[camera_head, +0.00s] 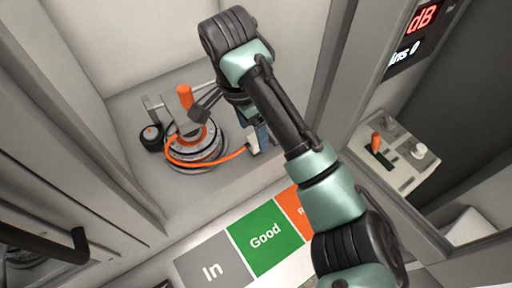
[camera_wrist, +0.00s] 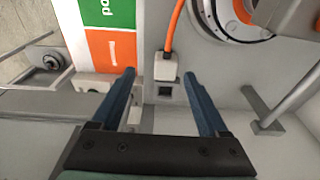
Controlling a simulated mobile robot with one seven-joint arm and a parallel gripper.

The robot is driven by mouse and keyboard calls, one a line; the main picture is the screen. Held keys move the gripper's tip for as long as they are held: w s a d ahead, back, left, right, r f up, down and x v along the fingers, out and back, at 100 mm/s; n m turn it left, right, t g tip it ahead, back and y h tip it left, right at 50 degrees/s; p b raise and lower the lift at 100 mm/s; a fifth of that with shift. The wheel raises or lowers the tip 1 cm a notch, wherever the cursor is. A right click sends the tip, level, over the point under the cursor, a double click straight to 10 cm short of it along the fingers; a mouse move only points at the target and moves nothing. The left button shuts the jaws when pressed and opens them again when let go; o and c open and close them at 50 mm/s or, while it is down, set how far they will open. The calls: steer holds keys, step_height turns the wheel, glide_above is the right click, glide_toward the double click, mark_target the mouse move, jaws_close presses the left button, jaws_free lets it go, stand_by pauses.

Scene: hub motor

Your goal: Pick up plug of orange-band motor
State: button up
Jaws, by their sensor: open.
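The orange-band motor (camera_head: 197,150) is a round metal disc on the grey bench in the head view; its edge shows at the top right of the wrist view (camera_wrist: 245,12). Its orange cable (camera_wrist: 173,28) runs to a small pale plug (camera_wrist: 165,67). In the head view, the blue fingers (camera_head: 262,135) are near the cable's end, and the plug is partly hidden.
An orange-handled clamp (camera_head: 184,96) stands over the motor, with a black knob (camera_head: 151,138) to its left. Grey "In" (camera_head: 212,268) and green "Good" (camera_head: 265,246) panels lie in front. A metal bar (camera_wrist: 295,100) rises right of my fingers. Grey walls enclose the bench.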

mark_target(255, 138)
steer(key=shift+w+d+f+b, duration=0.1)
steer(key=shift+w+f+b, duration=0.15)
steer(key=shift+f, duration=0.75)
steer(key=shift+w+d+f+b, duration=0.1)
steer(key=shift+w+f+b, duration=0.1)
steer(key=shift+f, duration=0.85)
steer(key=shift+w+d+f+b, duration=0.15)
steer(key=shift+w+f, duration=0.1)
steer(key=shift+f, duration=0.75)
jaws_close()
